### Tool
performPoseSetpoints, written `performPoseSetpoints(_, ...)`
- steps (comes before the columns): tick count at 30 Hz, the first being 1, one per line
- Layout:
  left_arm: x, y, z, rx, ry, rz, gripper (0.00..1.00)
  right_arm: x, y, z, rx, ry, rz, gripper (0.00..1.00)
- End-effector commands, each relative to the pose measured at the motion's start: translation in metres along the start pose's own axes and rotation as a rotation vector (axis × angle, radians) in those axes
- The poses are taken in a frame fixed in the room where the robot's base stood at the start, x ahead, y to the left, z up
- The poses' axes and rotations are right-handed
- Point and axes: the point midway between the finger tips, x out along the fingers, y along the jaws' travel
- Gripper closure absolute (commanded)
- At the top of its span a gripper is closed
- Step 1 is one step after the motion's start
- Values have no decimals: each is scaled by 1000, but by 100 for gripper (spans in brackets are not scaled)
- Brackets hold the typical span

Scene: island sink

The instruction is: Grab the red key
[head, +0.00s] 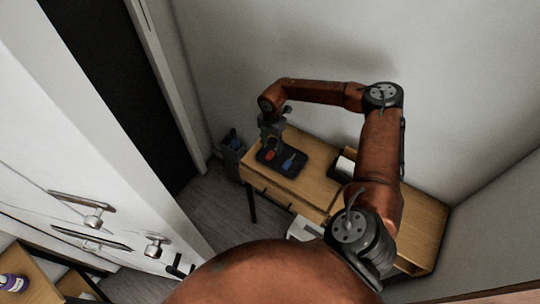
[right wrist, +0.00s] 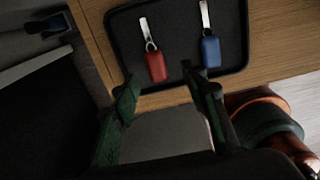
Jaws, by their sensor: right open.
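The red key (right wrist: 155,65) lies on a dark tray (right wrist: 184,30), with its metal ring and silver strip pointing away from me in the right wrist view. The red key also shows in the head view (head: 269,155), on the left part of the tray (head: 281,169). A blue key (right wrist: 210,50) lies to its right on the same tray. My right gripper (right wrist: 163,85) is open and empty. Its two fingers point towards the red key, which shows between and beyond their tips. In the head view my right gripper (head: 272,137) is above the tray's left side. My left gripper is not in view.
The tray is on a wooden table (head: 317,165) against the wall. A grey bin (head: 232,150) stands on the floor left of the table. A dark box with a white top (head: 345,166) is to the right. A white door with handles fills the left.

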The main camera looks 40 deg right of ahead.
Motion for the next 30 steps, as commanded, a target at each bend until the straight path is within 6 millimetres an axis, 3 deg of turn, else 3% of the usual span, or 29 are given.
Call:
performPoseSetpoints(12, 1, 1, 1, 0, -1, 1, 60, 48, 6, 0, 2, 2, 2, 59)
performPoseSetpoints(20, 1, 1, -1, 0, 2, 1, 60, 52, 5, 1, 2, 2, 4, 60)
performPoseSetpoints(30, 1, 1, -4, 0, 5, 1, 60, 52, 5, 1, 3, 3, 3, 84)
